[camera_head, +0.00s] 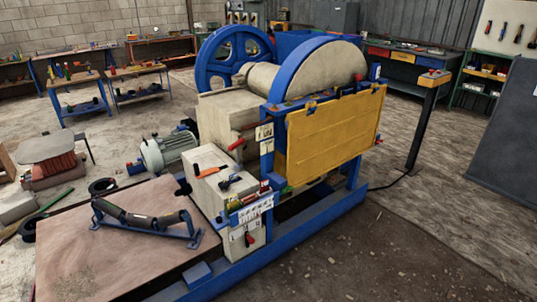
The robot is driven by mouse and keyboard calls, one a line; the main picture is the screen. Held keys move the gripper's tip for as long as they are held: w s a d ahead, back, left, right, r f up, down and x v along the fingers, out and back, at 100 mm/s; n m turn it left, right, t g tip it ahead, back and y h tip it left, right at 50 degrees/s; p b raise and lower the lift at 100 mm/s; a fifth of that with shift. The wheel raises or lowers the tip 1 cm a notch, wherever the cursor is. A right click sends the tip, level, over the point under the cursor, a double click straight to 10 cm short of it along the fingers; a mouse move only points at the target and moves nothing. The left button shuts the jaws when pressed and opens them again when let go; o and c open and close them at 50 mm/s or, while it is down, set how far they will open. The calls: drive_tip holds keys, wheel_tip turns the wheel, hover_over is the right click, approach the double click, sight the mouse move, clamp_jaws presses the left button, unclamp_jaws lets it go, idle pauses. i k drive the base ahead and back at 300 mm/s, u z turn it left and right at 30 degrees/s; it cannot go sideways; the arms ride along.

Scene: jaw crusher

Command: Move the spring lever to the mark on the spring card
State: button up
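The jaw crusher (262,110) stands in the middle with blue flywheels and a yellow front panel. A red-tipped lever (237,144) sticks out on its left side, beside a small white card (264,132). Lower down, a white box face carries another red-handled lever (250,238). A row of small printed cards (250,211) is fixed above it. I cannot tell which lever or card belongs to the spring; print and marks are too small to read. My gripper is not in view.
A brown-topped table (110,255) at lower left bears a blue frame with dark rollers (147,218). An orange-handled tool (210,171) lies on the pale block. A post with a control box (431,85) stands right.

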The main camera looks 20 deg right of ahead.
sight(249, 240)
drive_tip(key=z, duration=0.55)
drive_tip(key=i, duration=1)
drive_tip(key=u, duration=4.5)
drive_tip(key=i, duration=0.1)
drive_tip(key=z, duration=3)
